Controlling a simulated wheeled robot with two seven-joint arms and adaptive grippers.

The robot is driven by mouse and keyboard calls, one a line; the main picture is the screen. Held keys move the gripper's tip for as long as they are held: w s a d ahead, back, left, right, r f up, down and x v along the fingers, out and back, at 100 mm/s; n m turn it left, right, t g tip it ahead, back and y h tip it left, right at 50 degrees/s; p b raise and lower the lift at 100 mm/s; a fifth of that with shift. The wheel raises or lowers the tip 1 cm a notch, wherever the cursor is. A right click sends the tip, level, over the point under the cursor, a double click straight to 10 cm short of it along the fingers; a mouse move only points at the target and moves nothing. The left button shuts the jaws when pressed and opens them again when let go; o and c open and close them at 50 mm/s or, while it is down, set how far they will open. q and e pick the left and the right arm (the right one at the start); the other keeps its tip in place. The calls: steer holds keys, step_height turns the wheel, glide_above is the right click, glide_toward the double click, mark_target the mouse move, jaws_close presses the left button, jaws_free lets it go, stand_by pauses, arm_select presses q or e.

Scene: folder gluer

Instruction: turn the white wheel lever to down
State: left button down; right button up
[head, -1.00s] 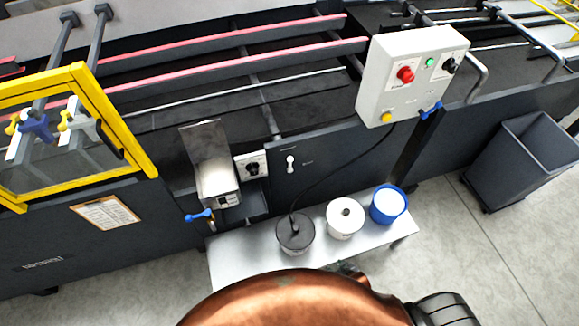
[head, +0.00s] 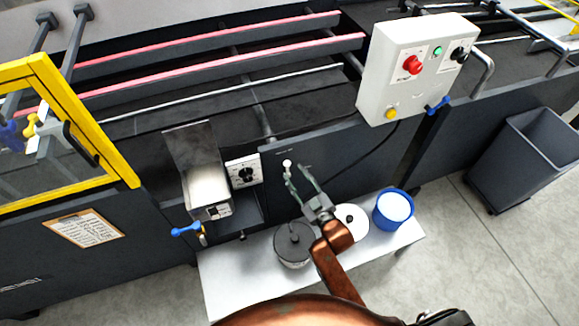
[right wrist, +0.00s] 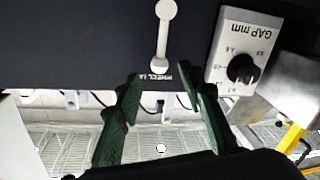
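The white wheel lever (head: 287,163) is on the dark front panel of the machine, above the bench. In the right wrist view it is a short white bar (right wrist: 163,36) with rounded ends, upside down beside a label. I cannot tell which end is the pivot. My right gripper (head: 296,173) is open just below and in front of the lever. In the right wrist view its two dark green fingers (right wrist: 158,74) are spread and empty, with the lever just beyond their tips. No contact shows. My left gripper is not in view.
A gap dial box (head: 243,173) is left of the lever; its dial (right wrist: 241,68) shows beside the fingers. Below stand a dark-lidded pot (head: 292,245), a white pot (head: 353,222) and a blue pot (head: 394,209) on a bench (head: 225,275). A control box (head: 413,85) hangs right.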

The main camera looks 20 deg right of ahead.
mark_target(290, 177)
steer(key=w, duration=0.3)
steer(key=w+a+b, duration=0.1)
steer(key=w, duration=0.1)
steer(key=shift+d, duration=0.1)
steer(key=shift+c, duration=0.7)
steer(key=shift+f, duration=0.1)
jaws_close()
